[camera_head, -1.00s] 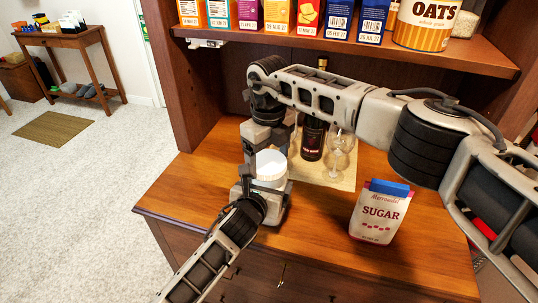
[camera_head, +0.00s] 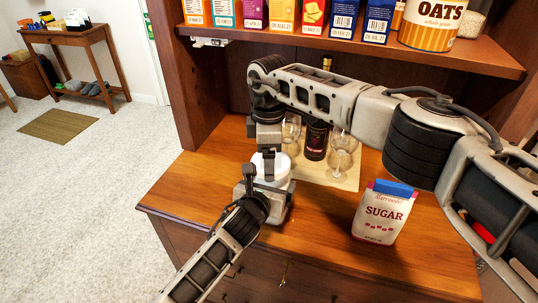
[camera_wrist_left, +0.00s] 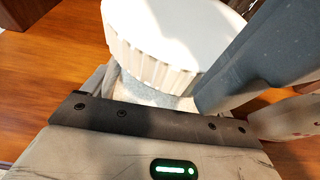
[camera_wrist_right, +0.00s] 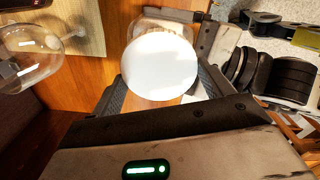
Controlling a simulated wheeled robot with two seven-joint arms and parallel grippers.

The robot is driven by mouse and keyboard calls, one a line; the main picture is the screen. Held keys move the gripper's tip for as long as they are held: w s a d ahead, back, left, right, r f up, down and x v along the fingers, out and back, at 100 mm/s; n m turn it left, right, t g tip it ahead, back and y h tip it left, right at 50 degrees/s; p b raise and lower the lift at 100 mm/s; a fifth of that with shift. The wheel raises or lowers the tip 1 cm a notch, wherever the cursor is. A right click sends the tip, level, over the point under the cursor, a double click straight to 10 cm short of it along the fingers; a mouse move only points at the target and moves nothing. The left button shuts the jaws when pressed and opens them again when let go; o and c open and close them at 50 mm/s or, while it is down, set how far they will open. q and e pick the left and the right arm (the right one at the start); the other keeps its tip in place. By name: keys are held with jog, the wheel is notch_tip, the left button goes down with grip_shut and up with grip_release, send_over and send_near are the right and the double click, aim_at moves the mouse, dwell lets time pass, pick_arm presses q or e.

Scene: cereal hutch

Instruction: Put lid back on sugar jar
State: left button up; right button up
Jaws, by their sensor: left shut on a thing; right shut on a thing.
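The white ribbed lid (camera_wrist_left: 170,40) is at the mouth of the clear sugar jar (camera_wrist_left: 150,90) in the left wrist view. It looks level, but I cannot tell whether it is fully seated. My left gripper (camera_head: 264,192) is shut on the jar from the front left, above the counter's left part. My right gripper (camera_head: 269,160) points down from above and is shut on the lid, whose round white top (camera_wrist_right: 160,65) shows between its fingers in the right wrist view. Most of the jar is hidden by the grippers in the head view.
A sugar bag (camera_head: 383,212) with a blue top stands right on the wooden counter (camera_head: 320,235). A dark bottle (camera_head: 316,140) and wine glasses (camera_head: 340,160) stand on a mat behind the jar. Boxes and an oats tin (camera_head: 432,25) fill the shelf above. The counter's front middle is clear.

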jog(key=o, duration=0.9)
jog(key=shift+r, duration=0.15)
jog(key=shift+r, duration=2.15)
jog(key=shift+c, duration=0.2)
